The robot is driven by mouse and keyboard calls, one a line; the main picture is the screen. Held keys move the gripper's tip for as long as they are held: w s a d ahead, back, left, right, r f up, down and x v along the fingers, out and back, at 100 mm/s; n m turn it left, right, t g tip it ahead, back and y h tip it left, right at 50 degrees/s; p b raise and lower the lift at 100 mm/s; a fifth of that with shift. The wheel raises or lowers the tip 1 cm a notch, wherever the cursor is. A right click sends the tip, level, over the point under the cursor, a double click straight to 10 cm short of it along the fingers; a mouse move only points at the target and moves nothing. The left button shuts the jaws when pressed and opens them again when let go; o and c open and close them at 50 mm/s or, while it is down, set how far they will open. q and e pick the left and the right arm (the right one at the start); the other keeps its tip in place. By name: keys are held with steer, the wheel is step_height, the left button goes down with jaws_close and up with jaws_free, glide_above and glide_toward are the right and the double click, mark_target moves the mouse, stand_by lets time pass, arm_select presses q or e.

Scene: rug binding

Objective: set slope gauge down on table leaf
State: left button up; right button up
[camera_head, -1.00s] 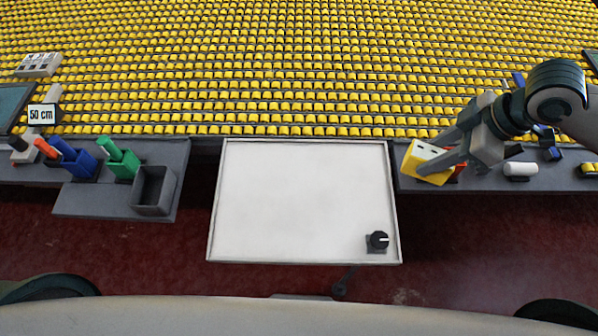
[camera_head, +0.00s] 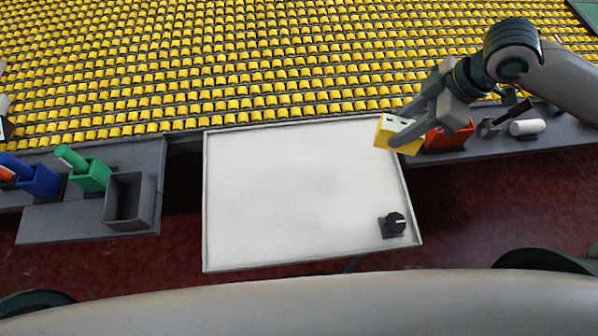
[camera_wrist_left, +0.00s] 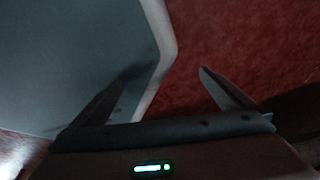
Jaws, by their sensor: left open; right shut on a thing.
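The slope gauge, seemingly the yellow block (camera_head: 383,137) with a pale top and small dark marks, is in my right gripper (camera_head: 404,128) in the head view. The gripper is shut on it and hides part of it. The block is at the far right corner of the white table leaf (camera_head: 290,195), partly over its edge. I cannot tell whether it touches the leaf. My left gripper (camera_wrist_left: 162,76) is open and empty in the left wrist view, near a grey panel and the red floor. It is not in the head view.
A red block (camera_head: 448,136) and white roll (camera_head: 527,127) are on the right shelf. Green (camera_head: 92,174) and dark grey (camera_head: 128,200) holders stand left. Yellow tufts (camera_head: 260,60) fill the back.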

stand_by(0.3)
arm_select(q)
steer(key=shift+s, duration=0.1)
arm_select(e)
steer(key=shift+a, duration=0.1)
steer(key=p, duration=0.3)
glide_above(337, 177)
step_height(337, 177, down, 6)
steer(key=f, duration=0.1)
steer(key=shift+f, duration=1.45)
arm_select(q)
steer(key=s+a+r+g, duration=0.1)
steer(key=s+a, duration=0.1)
steer(key=s, duration=0.3)
steer(key=shift+s+a+r+g, duration=0.15)
steer(key=shift+s+r+g, duration=0.15)
steer(key=shift+s+r, duration=0.1)
arm_select(e)
steer(key=shift+f, duration=0.55)
arm_select(q)
steer(key=shift+p, duration=0.3)
arm_select(e)
steer(key=o, duration=1.1)
